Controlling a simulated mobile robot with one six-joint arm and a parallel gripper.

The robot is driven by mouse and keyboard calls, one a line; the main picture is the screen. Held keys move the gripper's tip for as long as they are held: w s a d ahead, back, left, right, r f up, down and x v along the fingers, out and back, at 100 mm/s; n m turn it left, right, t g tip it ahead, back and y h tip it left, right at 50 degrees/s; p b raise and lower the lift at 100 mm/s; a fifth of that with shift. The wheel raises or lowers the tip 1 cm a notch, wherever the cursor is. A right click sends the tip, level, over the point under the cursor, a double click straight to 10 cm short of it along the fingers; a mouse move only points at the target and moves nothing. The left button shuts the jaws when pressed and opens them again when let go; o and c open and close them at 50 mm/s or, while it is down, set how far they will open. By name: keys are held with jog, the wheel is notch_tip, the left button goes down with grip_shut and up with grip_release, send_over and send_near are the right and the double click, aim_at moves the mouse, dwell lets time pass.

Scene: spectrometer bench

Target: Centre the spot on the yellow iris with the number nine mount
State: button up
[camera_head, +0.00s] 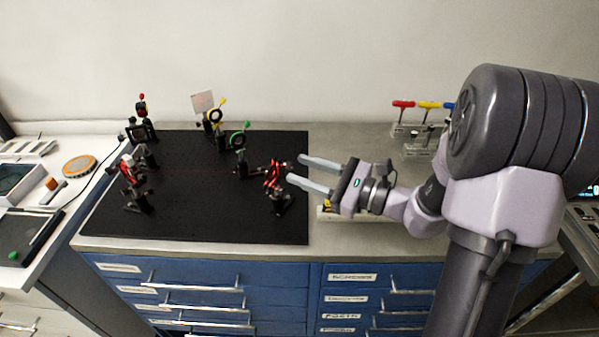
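The yellow iris (214,115) is a ring with a yellow handle, standing on a post near the back edge of the black breadboard (195,222). No number is legible on any mount, so I cannot tell which one is number nine. A red and black mount (275,175) stands at the board's right side; another red mount (130,168) stands at the left. My gripper (296,168) is open, its two grey fingers apart and pointing left. The fingertips are just right of the right-hand mount; I cannot tell whether they touch it. No spot is discernible on the iris.
A green iris (239,139) stands right of the yellow one, with a pale card (202,101) behind. A small red-topped device (141,120) stands back left. T-handled tools (403,104) stand in a rack at back right. The board's front middle is clear.

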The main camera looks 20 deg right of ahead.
jog(key=shift+w+a, duration=0.5)
grip_shut()
jog(key=shift+r+p, duration=0.1)
jog(key=shift+p, duration=0.2)
jog(key=m+p, duration=0.4)
jog(key=p, duration=0.1)
jog(key=shift+r+m, duration=0.15)
jog(key=shift+m, duration=0.25)
jog(key=m+p, duration=0.3)
jog(key=p, duration=0.1)
jog(key=shift+m, duration=0.4)
jog(key=shift+f+m+p, duration=0.2)
jog(key=shift+m+p, duration=0.6)
jog(key=shift+p, duration=0.05)
